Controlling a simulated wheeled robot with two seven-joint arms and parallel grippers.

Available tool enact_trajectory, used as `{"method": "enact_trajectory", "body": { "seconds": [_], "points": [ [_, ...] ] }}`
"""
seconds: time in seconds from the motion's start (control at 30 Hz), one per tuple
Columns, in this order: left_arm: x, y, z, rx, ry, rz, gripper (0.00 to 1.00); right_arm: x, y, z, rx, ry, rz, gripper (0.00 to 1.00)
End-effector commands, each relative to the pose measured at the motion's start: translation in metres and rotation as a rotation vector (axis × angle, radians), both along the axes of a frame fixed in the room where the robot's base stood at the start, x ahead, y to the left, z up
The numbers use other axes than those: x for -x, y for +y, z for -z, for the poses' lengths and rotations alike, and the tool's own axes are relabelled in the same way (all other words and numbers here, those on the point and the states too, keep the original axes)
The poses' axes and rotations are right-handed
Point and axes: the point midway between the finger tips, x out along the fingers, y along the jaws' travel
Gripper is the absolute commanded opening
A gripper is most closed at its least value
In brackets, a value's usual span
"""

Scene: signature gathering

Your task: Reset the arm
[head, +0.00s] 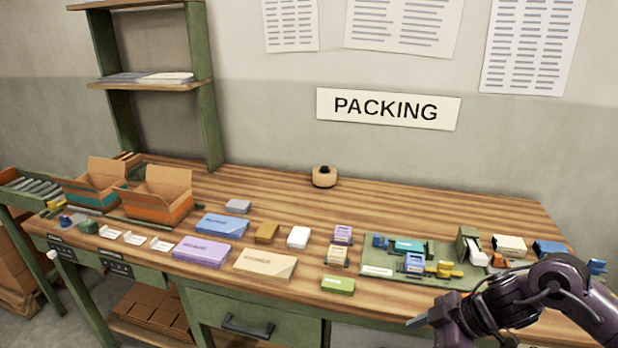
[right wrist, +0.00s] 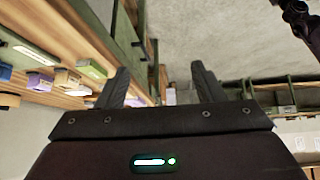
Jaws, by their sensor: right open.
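My right arm comes in from the lower right of the head view. Its gripper (head: 432,318) is at the front edge of the wooden workbench (head: 480,205), near the green mat, and holds nothing that I can see. In the right wrist view the two dark fingers of my right gripper (right wrist: 160,88) stand wide apart with an empty gap between them. My left gripper does not show in the head view.
Boxes, cards and a green mat (head: 385,270) with small items lie on the bench. Two open cartons (head: 160,200) stand at the left. A round wooden item (head: 324,178) stands at the back. The bench's back right is clear.

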Motion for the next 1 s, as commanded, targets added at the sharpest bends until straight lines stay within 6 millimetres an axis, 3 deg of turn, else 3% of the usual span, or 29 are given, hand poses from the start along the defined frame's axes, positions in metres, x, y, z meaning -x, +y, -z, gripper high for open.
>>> {"method": "enact_trajectory", "body": {
  "seconds": [0.17, 0.27, 0.37, 0.47, 0.57, 0.7, 0.77, 0.9, 1.0],
  "points": [
    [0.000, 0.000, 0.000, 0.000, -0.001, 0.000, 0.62, -0.043, 0.013, 0.045, -0.139, -0.041, 0.116, 0.62],
    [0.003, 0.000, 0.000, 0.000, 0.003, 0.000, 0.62, -0.066, 0.013, 0.091, -0.206, -0.059, 0.232, 0.62],
    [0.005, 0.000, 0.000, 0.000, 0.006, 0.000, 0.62, -0.075, 0.003, 0.159, -0.238, -0.061, 0.387, 0.62],
    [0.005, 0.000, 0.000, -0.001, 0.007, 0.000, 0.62, -0.064, -0.012, 0.233, -0.218, -0.043, 0.543, 0.62],
    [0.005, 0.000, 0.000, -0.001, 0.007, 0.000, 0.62, -0.033, -0.025, 0.301, -0.167, -0.003, 0.669, 0.62],
    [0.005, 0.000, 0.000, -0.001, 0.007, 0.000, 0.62, 0.033, -0.038, 0.386, -0.066, 0.075, 0.808, 0.62],
    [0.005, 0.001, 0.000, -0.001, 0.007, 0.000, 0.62, 0.067, -0.041, 0.417, -0.016, 0.112, 0.854, 0.62],
    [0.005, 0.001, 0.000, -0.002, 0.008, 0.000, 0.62, 0.156, -0.042, 0.477, 0.107, 0.212, 0.939, 0.62],
    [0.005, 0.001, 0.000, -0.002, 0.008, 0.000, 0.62, 0.223, -0.040, 0.508, 0.197, 0.287, 0.976, 0.62]
  ]
}}
